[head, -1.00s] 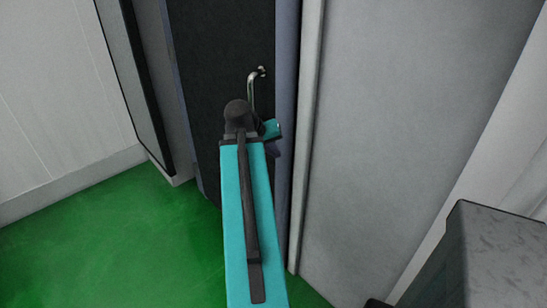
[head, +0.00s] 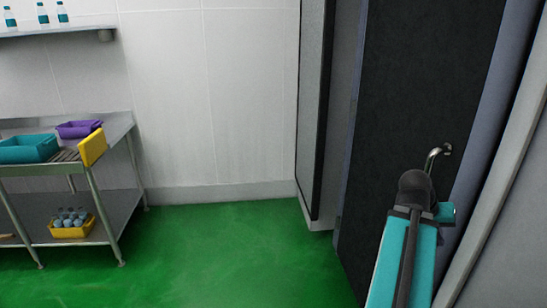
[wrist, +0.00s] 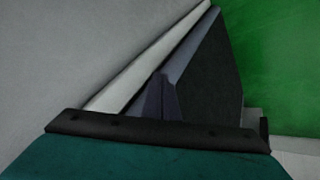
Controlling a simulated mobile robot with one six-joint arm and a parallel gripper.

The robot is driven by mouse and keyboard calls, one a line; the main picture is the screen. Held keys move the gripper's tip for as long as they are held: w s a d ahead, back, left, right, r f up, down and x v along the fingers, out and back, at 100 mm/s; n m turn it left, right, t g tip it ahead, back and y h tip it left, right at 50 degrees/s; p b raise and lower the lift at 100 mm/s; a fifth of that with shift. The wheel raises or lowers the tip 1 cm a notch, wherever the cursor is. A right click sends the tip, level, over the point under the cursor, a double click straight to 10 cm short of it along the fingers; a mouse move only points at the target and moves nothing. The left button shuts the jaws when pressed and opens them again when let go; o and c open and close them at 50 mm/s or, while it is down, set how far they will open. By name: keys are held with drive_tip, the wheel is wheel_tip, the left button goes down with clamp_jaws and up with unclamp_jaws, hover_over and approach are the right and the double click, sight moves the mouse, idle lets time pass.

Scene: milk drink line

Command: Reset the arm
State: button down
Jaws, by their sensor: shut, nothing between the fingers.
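My arm, teal with a dark joint, reaches up from the lower right of the head view. My gripper is mostly hidden behind it there. In the wrist view its dark fingers (wrist: 161,98) are together, with nothing seen between them. A dark door (head: 412,110) with a curved metal handle (head: 437,155) stands behind the arm. The arm's dark joint overlaps the area just below the handle in the picture; I cannot tell whether they touch. The dark door panel also shows in the wrist view (wrist: 215,80), beyond the fingers.
A steel table (head: 118,128) at the left bears a teal crate (head: 30,150), a purple crate (head: 78,129) and a yellow tray (head: 92,147). A yellow box of bottles (head: 72,230) is on its lower shelf. A wall shelf (head: 60,33) holds bottles. Green floor (head: 220,255) is clear.

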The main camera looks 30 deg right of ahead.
drive_tip(key=w+a+f+n+y, duration=0.1)
drive_tip(key=w+a+f+n, duration=0.3)
drive_tip(key=w+a+f, duration=0.65)
drive_tip(key=w+a+f+n+y, duration=0.1)
drive_tip(key=w+a+f+n, duration=0.15)
drive_tip(key=a+f, duration=0.55)
drive_tip(key=w+a+f+n+y, duration=0.1)
drive_tip(key=w+a+f, duration=0.3)
drive_tip(key=a+f, duration=0.4)
drive_tip(key=s+a+f+n+g+y, duration=0.1)
drive_tip(key=s+a+f+n+g, duration=0.2)
drive_tip(key=a+f, duration=1.25)
drive_tip(key=s+a+f+n+y, duration=0.1)
drive_tip(key=s+a+f+y, duration=0.1)
drive_tip(key=s+a+f, duration=1)
drive_tip(key=shift+s+a+f+g+y, duration=0.2)
drive_tip(key=shift+s+a+g+y, duration=0.15)
drive_tip(key=shift+s+a, duration=0.35)
